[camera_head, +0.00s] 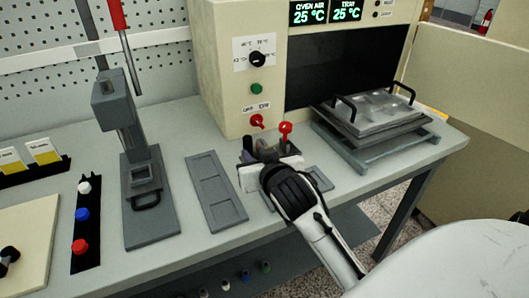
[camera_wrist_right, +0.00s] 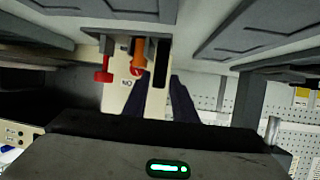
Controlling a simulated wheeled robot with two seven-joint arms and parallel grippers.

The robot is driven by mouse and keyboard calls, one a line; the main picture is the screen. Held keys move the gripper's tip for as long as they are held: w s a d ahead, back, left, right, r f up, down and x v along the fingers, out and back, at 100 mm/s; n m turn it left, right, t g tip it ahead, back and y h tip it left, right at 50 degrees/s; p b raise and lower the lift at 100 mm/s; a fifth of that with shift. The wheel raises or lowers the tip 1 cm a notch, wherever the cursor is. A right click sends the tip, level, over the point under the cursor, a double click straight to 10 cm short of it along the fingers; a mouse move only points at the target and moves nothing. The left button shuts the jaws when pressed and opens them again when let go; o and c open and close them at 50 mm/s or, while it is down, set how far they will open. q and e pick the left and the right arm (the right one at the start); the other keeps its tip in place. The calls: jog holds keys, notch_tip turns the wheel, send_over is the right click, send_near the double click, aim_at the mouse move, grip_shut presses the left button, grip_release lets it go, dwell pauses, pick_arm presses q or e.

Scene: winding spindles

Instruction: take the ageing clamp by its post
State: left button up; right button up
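The ageing clamp stands on the bench in front of the oven. Its red ball lever (camera_head: 285,127) shows in the head view, with its lower part largely hidden by my right gripper (camera_head: 262,150). The right wrist view is upside down. There the red lever (camera_wrist_right: 103,73) and an orange post (camera_wrist_right: 138,49) stick out from grey parts. My right gripper (camera_wrist_right: 160,76) has two dark fingers spread apart, with an empty gap between them. The post appears just beyond and left of the fingertips; contact cannot be made out. My left gripper is not in view.
The oven (camera_head: 228,85) stands close behind the clamp, with a red switch (camera_head: 257,121). A grey recessed tray (camera_head: 215,190) lies to the left. A tall grey press (camera_head: 150,215) stands further left. A handled metal tray (camera_head: 370,112) on a stand is at right.

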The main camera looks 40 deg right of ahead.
aim_at(249, 146)
jog(key=x, duration=0.4)
jog(key=shift+w+r, duration=0.15)
jog(key=shift+w, duration=0.2)
grip_shut()
dwell(0.9)
jog(key=shift+r, duration=0.15)
